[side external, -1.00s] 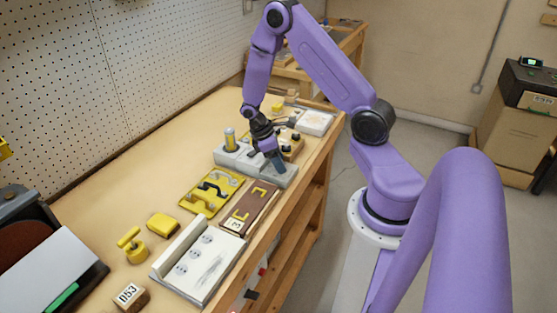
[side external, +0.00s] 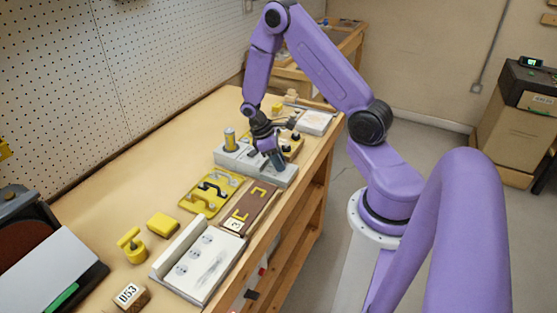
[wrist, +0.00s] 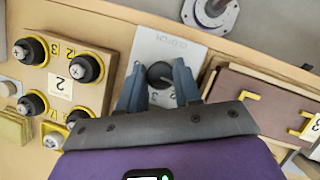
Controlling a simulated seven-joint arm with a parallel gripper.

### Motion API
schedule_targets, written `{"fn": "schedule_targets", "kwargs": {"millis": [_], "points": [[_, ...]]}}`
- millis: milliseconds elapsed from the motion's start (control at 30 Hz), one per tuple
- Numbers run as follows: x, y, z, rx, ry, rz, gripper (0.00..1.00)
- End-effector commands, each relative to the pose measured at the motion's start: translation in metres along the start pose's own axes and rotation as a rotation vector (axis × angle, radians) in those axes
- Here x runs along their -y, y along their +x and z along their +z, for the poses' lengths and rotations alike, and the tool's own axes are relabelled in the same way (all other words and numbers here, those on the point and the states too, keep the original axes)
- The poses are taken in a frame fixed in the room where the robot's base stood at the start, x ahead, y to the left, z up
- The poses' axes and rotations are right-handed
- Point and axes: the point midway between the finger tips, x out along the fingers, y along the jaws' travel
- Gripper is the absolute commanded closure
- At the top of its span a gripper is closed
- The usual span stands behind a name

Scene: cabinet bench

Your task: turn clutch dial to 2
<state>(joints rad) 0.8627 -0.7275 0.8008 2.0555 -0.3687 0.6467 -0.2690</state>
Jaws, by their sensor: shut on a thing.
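The clutch dial (wrist: 160,73) is a dark round knob on a light grey panel (wrist: 180,47) marked CLUTCH, in the upper middle of the wrist view. My gripper (wrist: 158,82) has one blue-grey finger on each side of the dial and is shut on it. In the side view my gripper (side external: 277,161) points down onto the right end of the grey clutch base (side external: 288,180), and its fingers hide the dial there.
A tan block with several black knobs (wrist: 62,78) and a label 2 sits left of the panel in the wrist view. A brown board with yellow brackets (wrist: 262,98) lies to the right. A grey round flange (wrist: 212,10) is beyond. In the side view, a yellow plate with handles (side external: 212,190) is nearby.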

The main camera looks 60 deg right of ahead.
Motion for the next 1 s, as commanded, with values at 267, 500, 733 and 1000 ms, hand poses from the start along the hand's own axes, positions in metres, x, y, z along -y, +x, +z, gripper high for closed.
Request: {"fn": "schedule_targets", "kwargs": {"millis": [267, 500, 733, 1000], "points": [[-0.0009, -0.0006, -0.0004, 0.001, 0.21, -0.087, 0.97], [-0.0014, -0.0005, -0.0001, 0.001, 0.391, -0.162, 0.97], [-0.0018, -0.0005, 0.0001, 0.001, 0.521, -0.216, 0.97], [-0.0022, -0.0004, 0.0006, 0.001, 0.6, -0.249, 0.97]]}}
